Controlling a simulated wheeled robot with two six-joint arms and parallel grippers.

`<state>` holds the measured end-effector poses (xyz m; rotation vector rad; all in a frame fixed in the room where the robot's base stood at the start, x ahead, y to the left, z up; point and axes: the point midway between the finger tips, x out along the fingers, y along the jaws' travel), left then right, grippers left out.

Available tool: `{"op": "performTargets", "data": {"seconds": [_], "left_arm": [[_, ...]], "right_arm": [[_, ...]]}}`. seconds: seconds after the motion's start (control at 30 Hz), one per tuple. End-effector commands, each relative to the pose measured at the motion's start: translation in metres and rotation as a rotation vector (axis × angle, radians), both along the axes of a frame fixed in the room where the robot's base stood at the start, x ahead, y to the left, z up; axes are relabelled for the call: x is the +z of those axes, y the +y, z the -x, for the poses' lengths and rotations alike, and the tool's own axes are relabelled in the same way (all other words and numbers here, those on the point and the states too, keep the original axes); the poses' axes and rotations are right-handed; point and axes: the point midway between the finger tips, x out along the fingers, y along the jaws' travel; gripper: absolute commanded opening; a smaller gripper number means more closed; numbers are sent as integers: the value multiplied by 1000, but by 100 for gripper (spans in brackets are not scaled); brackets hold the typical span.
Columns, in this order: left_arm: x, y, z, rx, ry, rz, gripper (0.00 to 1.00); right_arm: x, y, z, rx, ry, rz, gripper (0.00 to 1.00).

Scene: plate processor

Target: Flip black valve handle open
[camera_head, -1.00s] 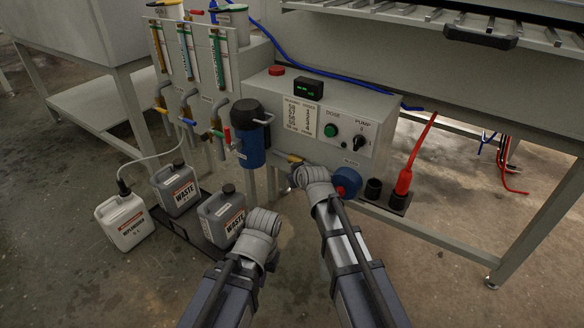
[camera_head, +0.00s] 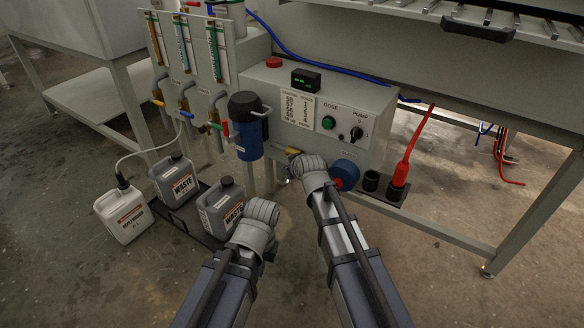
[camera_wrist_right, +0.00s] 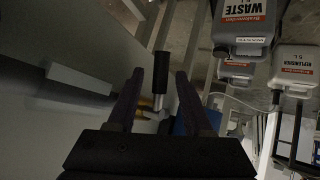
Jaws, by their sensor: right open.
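In the right wrist view, a black valve handle (camera_wrist_right: 161,72) on a short metal stem stands between the two dark fingers of my right gripper (camera_wrist_right: 159,73). The gripper is open, with a finger on each side of the handle and gaps visible. Brass-coloured fittings show beside the stem's base. In the head view, my right wrist covers the handle and gripper, below the pump panel (camera_head: 377,105). A yellow-ended fitting (camera_head: 293,151) shows just beyond that wrist. My left arm reaches in at bottom centre, but its gripper is hidden.
A blue filter housing (camera_head: 250,146) hangs left of my right wrist, and a blue round part (camera_head: 345,172) sits close to its right. Waste canisters (camera_head: 222,209) and a white replenisher canister (camera_head: 124,214) stand on the floor at left. Open floor lies at lower right.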

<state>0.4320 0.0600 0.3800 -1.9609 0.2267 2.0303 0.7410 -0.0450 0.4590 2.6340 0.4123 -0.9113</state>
Motion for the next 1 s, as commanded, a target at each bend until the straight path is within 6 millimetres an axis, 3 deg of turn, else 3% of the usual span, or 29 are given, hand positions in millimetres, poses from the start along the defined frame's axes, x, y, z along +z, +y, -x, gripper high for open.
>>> {"op": "performTargets", "data": {"seconds": [0.17, 0.6, 0.9, 1.0], "left_arm": [[9, 0, 0, 0, 0, 0, 0], [50, 0, 1, -4, 2, -1, 0], [49, 0, 0, -5, 2, -1, 0], [48, 0, 0, -5, 2, -1, 0]], "right_arm": [[9, -2, 9, 0, 0, 0, 51], [50, -12, 57, 0, 0, 0, 51], [49, -13, 59, 0, 0, 0, 51], [48, -13, 59, 5, -2, 4, 40]]}}
